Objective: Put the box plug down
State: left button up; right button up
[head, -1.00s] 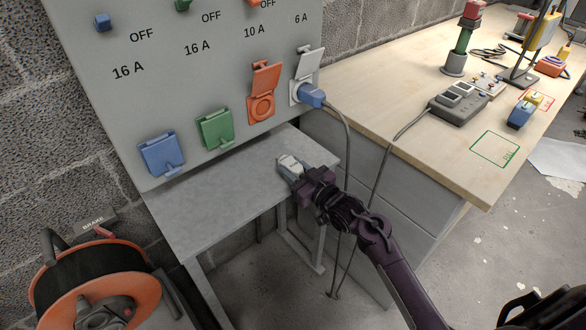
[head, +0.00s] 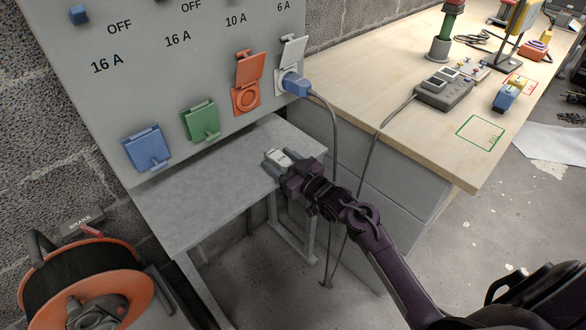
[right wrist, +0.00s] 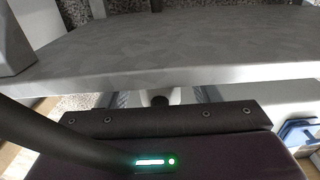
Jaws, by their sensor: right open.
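A small white and grey plug (head: 277,157), which I take for the box plug, is at the right edge of the grey metal shelf (head: 200,200) under the socket panel. My right gripper (head: 279,163) is open, its fingers around or beside the plug. In the right wrist view, a white piece shows between the fingers (right wrist: 160,97), just in front of the shelf edge (right wrist: 160,80). Whether the plug rests fully on the shelf is hard to tell. My left gripper is not in view.
A blue plug (head: 297,85) with a hanging cable sits in the 6 A socket. A grey box (head: 445,90) with a cable stands on the wooden bench (head: 410,140). An orange cable reel (head: 90,285) is at the lower left. The shelf's left part is bare.

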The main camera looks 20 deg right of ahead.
jog(key=shift+r, duration=0.55)
jog(key=p+v, duration=0.1)
jog(key=v, duration=1.1)
jog(key=s+a+f+m+g+h, duration=0.1)
jog(key=s+f+g+h, duration=0.15)
jog(key=f, duration=0.75)
jog(key=s+a+f+m+g+h, duration=0.15)
jog(key=s+f+g, duration=0.25)
jog(key=f, duration=0.5)
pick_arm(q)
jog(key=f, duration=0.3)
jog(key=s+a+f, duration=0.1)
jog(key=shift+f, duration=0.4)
pick_arm(e)
jog(key=s+a+f+g+h, duration=0.1)
jog(key=s+a+f+g, duration=0.1)
jog(key=s+f+g, duration=0.2)
jog(key=s+a+f+n+g, duration=0.1)
jog(key=s+a+f+g, duration=0.1)
jog(key=s+f+g, duration=0.3)
jog(key=s+f, duration=0.4)
jog(key=s, duration=0.3)
jog(key=shift+s+a+f+h, duration=0.3)
jog(key=shift+s+a+h, duration=0.05)
jog(key=shift+h, duration=0.05)
